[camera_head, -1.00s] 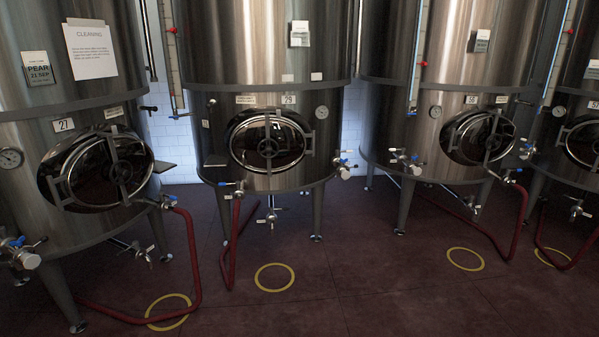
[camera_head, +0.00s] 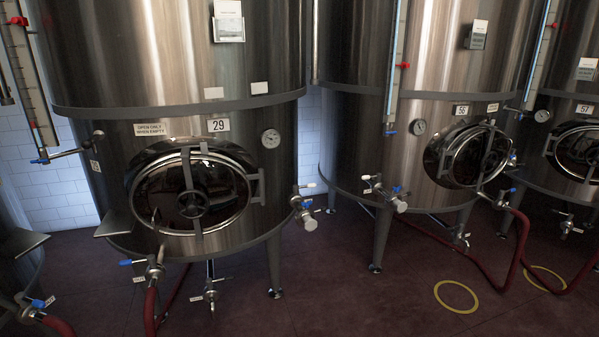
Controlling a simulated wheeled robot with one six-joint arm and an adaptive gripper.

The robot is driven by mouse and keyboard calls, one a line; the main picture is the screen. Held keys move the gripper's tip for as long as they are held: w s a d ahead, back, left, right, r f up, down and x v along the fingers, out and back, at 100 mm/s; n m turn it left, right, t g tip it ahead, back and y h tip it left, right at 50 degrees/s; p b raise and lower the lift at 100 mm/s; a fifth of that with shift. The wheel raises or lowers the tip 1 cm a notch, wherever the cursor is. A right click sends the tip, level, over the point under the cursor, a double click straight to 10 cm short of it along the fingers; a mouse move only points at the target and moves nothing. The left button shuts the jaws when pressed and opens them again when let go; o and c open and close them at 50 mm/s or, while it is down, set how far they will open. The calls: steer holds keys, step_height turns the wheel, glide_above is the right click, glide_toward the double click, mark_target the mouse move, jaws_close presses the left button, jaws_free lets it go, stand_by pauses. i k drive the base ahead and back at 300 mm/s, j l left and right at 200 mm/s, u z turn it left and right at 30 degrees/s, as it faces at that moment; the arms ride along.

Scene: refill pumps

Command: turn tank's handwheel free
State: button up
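A steel tank (camera_head: 165,55) labelled 29 stands at the left of the head view. Its oval manway door (camera_head: 150,190) is shut, with a vertical bar across it. A small dark handwheel (camera_head: 193,204) sits on the bar at the door's middle. A sign by the door reads "open only when empty" (camera_head: 150,129). A third tank (camera_head: 575,90), labelled 57, is cut by the right edge. My gripper is not in view.
Valves with blue handles (camera_head: 153,266) and a red hose (camera_head: 150,312) stick out below tank 29's door. A side valve (camera_head: 306,208) juts out at its right. Dark red floor (camera_head: 350,295) is open in front, with yellow rings (camera_head: 456,296) at the right.

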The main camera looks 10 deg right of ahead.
mark_target(485, 161)
steer(key=i+l+z, duration=0.1)
steer(key=i+z, duration=0.2)
steer(key=i, duration=0.3)
steer(key=i+z, duration=0.3)
steer(key=i, duration=0.25)
steer(key=i+j+z, duration=0.35)
steer(key=i, duration=0.25)
steer(key=i+l+z, duration=0.4)
steer(key=i, duration=0.4)
steer(key=i+l+z, duration=0.25)
steer(key=i, duration=0.2)
steer(key=i+l, duration=0.25)
steer(key=l, duration=0.15)
steer(key=i+l, duration=0.25)
steer(key=l, duration=0.15)
